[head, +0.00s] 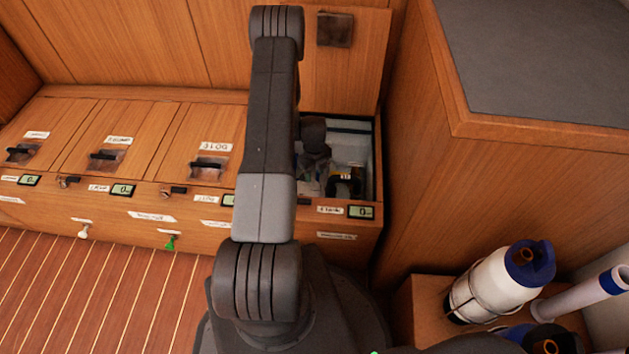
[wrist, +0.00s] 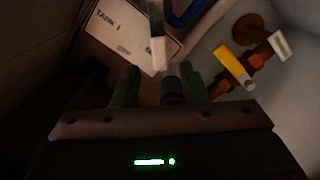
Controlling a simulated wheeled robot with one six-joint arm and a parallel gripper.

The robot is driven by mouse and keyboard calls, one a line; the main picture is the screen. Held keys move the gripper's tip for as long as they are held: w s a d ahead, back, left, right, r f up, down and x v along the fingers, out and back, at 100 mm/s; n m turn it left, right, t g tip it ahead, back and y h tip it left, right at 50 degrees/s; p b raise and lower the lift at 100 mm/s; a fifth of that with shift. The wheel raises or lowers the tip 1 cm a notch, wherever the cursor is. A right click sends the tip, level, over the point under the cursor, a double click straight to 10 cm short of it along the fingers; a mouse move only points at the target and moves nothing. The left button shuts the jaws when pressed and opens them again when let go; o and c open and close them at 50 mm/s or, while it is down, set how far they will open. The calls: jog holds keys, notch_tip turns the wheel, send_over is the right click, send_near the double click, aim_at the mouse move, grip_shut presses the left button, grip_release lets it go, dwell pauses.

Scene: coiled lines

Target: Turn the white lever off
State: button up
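In the wrist view, a white lever (wrist: 157,38) reaches down from the top edge, its pale end just ahead of the gap between my fingers. My gripper (wrist: 160,85) is open, its two dark green fingers apart. A dark round part (wrist: 173,90) shows between them; I cannot tell whether anything touches it. In the head view, my arm reaches down into an open compartment (head: 350,150) at the right end of the wooden bench. My wrist hides much of the inside, and the white lever cannot be made out there.
In the wrist view, a yellow lever (wrist: 234,64) and an orange-brown pipe (wrist: 262,55) stand to the right, a blue curved handle (wrist: 188,14) at the top, and a "TANK 1" label (wrist: 125,32) at the left. Compartment walls are close. A white bottle (head: 498,285) stands at lower right.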

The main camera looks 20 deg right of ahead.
aim_at(314, 182)
jog(key=shift+f+b, duration=0.35)
jog(key=shift+f, duration=1.65)
grip_shut()
